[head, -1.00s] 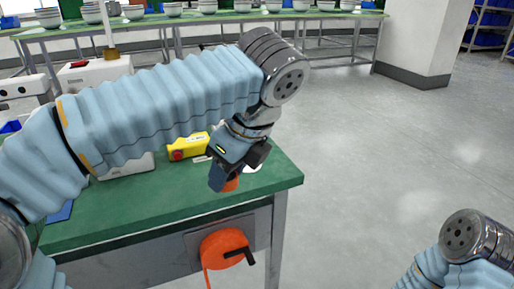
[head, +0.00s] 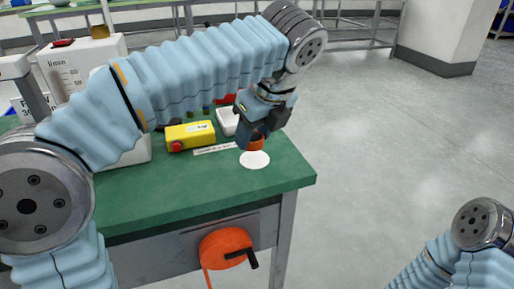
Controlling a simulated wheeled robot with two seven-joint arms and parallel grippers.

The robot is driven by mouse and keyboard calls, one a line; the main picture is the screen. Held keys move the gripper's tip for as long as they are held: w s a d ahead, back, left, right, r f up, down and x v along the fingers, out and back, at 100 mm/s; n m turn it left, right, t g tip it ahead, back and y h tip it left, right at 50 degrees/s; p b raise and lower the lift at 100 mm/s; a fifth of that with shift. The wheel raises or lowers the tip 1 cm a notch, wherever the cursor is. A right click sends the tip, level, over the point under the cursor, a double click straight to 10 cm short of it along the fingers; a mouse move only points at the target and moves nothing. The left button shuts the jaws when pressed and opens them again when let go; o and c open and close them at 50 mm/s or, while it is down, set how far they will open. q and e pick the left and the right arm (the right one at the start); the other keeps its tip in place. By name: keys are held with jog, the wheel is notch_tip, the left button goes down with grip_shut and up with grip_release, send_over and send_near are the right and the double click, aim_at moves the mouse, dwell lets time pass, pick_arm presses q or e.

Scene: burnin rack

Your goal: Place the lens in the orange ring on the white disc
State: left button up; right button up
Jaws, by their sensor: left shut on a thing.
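The lens in the orange ring (head: 256,144) is at the fingertips of my left gripper (head: 252,136), mostly hidden by the dark fingers. The gripper is shut on it and points down. The white disc (head: 255,160) lies flat on the green table top near its right corner. The ring appears just behind the disc's far edge in the picture; I cannot tell how high it is above the table. The disc looks bare. My right arm shows at the bottom right, but its gripper is out of the picture.
A yellow box (head: 190,136) with a red button and a white label strip (head: 214,149) lie left of the disc. A white box (head: 228,121) stands behind, partly hidden by my arm. An orange reel (head: 226,248) hangs on the table's front. The table (head: 180,192) is clear in front.

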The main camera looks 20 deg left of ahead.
aim_at(257, 148)
pick_arm(q)
jog(key=shift+w+d+f, duration=0.1)
jog(key=shift+w+f, duration=0.1)
jog(key=shift+f, duration=0.1)
jog(key=shift+w+f+b, duration=0.2)
jog(key=shift+f+b, duration=0.25)
jog(key=shift+f, duration=1.3)
jog(key=shift+f, duration=0.1)
jog(key=o, duration=1)
jog(key=p+v, duration=0.3)
jog(key=v, duration=0.9)
